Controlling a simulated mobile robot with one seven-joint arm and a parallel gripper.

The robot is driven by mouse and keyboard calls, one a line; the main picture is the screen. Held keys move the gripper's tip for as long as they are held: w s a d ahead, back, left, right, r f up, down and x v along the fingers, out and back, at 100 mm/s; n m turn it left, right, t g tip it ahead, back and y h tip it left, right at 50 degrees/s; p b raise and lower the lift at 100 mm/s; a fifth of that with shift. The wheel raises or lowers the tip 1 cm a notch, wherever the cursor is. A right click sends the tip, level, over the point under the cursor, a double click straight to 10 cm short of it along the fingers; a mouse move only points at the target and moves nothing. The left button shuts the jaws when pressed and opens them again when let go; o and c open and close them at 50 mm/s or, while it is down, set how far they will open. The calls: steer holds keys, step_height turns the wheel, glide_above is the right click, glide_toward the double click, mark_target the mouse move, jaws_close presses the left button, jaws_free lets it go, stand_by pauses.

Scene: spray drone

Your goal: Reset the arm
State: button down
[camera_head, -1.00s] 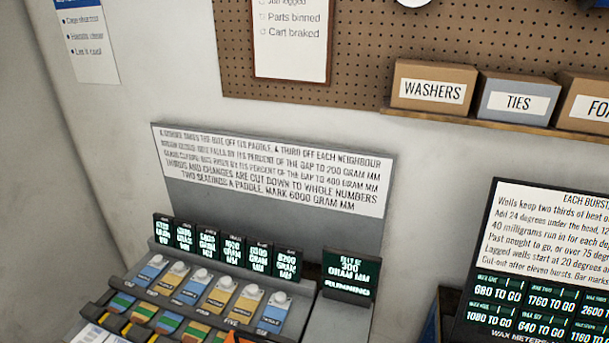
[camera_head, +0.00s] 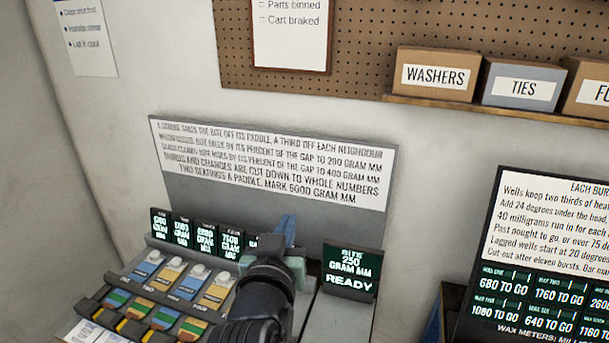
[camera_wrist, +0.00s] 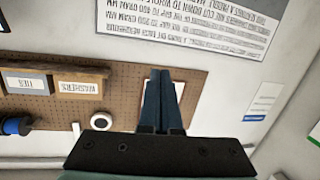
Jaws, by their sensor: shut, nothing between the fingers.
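My gripper (camera_head: 287,224) has blue fingers and is raised over the right part of a grey paddle console (camera_head: 154,245). In the wrist view its two fingers (camera_wrist: 158,75) lie side by side, shut and empty, with the wall behind them. My black arm hides the right-hand paddles and part of the small displays. Blue and yellow paddles (camera_head: 218,289) show to its left. A screen (camera_head: 350,272) on the right reads "BITE 250 GRAM MM" and "READY".
A grey sign (camera_head: 272,165) with rules stands behind the console. A black board (camera_head: 555,255) with readouts is at the right. The wall between shelf and sign is clear.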

steer(key=s+d+r+t+b, duration=0.1)
steer(key=s+r+t, duration=0.2)
steer(key=r, duration=0.7)
steer(key=s+d+r+t+b, duration=0.1)
steer(key=s+r+t, duration=0.25)
steer(key=r, duration=0.55)
steer(key=s+r+t+y+b, duration=0.1)
steer(key=s+r+t, duration=0.3)
steer(key=s+r, duration=0.8)
steer(key=shift+s+d+r+t+y, duration=0.35)
steer(key=shift+s+d+r+y, duration=0.05)
steer(key=shift+r+y, duration=0.1)
